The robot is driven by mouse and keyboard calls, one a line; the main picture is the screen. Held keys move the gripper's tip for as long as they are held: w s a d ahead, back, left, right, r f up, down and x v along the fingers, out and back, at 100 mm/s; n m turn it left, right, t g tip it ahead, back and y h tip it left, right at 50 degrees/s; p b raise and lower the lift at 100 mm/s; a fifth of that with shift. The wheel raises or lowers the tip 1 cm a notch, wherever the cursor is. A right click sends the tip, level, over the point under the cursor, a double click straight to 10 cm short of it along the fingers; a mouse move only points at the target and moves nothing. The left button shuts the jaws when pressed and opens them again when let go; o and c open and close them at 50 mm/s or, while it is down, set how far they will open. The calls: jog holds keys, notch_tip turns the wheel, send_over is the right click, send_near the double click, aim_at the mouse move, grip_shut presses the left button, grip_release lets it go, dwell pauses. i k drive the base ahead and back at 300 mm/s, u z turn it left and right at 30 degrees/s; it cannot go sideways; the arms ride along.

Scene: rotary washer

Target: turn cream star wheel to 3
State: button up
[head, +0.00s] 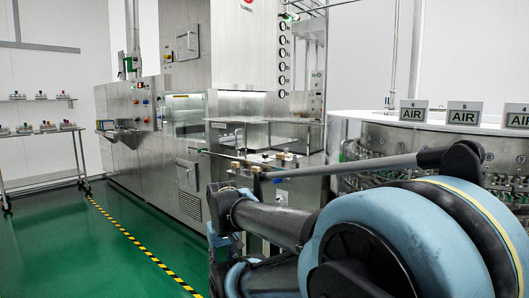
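I cannot pick out the cream star wheel for certain. A row of small cream and tan parts (286,158) sits on the near ledge of the steel machine, in the middle of the head view. They are too small to tell their shape, and no number marks can be read on them. My arm fills the lower right, and its dark and blue links reach left in front of the machine. The arm covers part of the machine front below the ledge. I cannot make out my gripper's fingers in this view.
The steel washer (160,160) stands behind. A round steel machine (350,125) with AIR signs (413,111) is at right. A wheeled shelf rack (40,182) stands at far left. The green floor (75,245) is open, with a yellow-black stripe (140,247) along the washer.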

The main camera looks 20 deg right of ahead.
aim_at(286, 150)
jog(key=k, duration=1.3)
jog(key=z, duration=0.45)
jog(key=i, duration=2.35)
jog(key=u, duration=0.6)
